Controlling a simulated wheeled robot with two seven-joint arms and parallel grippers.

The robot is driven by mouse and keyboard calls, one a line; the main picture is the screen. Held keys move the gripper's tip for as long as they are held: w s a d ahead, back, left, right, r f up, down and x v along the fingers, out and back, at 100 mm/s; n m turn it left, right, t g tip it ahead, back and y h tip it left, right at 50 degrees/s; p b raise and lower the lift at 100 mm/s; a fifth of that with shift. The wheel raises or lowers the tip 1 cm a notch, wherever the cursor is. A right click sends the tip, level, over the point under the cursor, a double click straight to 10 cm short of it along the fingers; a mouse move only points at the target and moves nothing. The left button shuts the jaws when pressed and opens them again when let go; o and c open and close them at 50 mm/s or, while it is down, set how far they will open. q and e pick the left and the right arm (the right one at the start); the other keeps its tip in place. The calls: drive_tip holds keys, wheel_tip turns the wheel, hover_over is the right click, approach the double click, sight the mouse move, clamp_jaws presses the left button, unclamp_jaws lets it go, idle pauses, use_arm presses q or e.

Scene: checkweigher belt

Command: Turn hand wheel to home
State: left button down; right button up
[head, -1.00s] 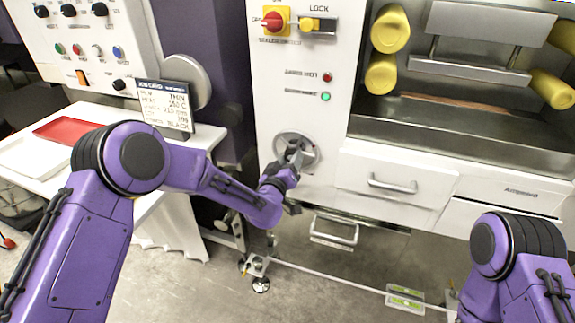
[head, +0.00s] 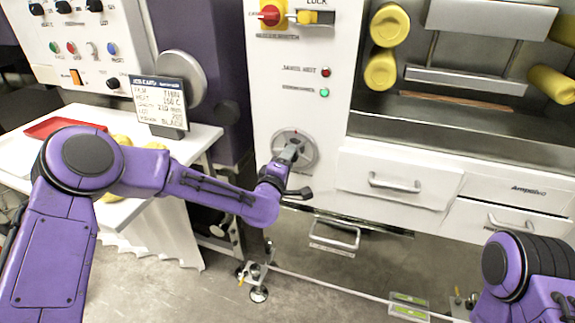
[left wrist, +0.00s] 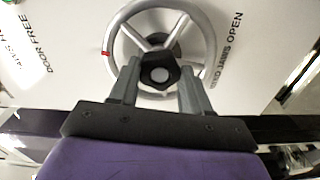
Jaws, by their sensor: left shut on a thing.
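The hand wheel (head: 314,150) is a grey metal ring with spokes on the white machine front, left of the drawers. In the left wrist view the hand wheel (left wrist: 209,42) has a red mark on the left of its rim and a dark hub with a pale centre. My left gripper (head: 291,150) is at the wheel's middle. In the left wrist view the left gripper's two fingers (left wrist: 158,80) are shut on the dark hub, one on each side. My right gripper is out of view; only part of my right arm shows.
Printed "DOOR FREE" and "JAWS OPEN" flank the wheel in the left wrist view. A red-and-yellow switch (head: 270,15) and small lamps sit above it. A drawer handle (head: 394,183) projects at right. A side table (head: 200,140) with a display sign (head: 157,101) stands left.

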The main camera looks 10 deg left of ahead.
use_arm(q)
drive_tip(key=shift+f+n+b, duration=0.1)
drive_tip(key=shift+n+b, duration=0.2)
drive_tip(key=shift+n, duration=0.4)
drive_tip(key=shift+d, duration=0.1)
drive_tip(key=c, duration=0.5)
unclamp_jaws()
drive_tip(key=s+a+b, duration=0.1)
drive_tip(key=s, duration=0.9)
drive_tip(key=shift+s+a, duration=0.15)
drive_tip(key=shift+s, duration=0.1)
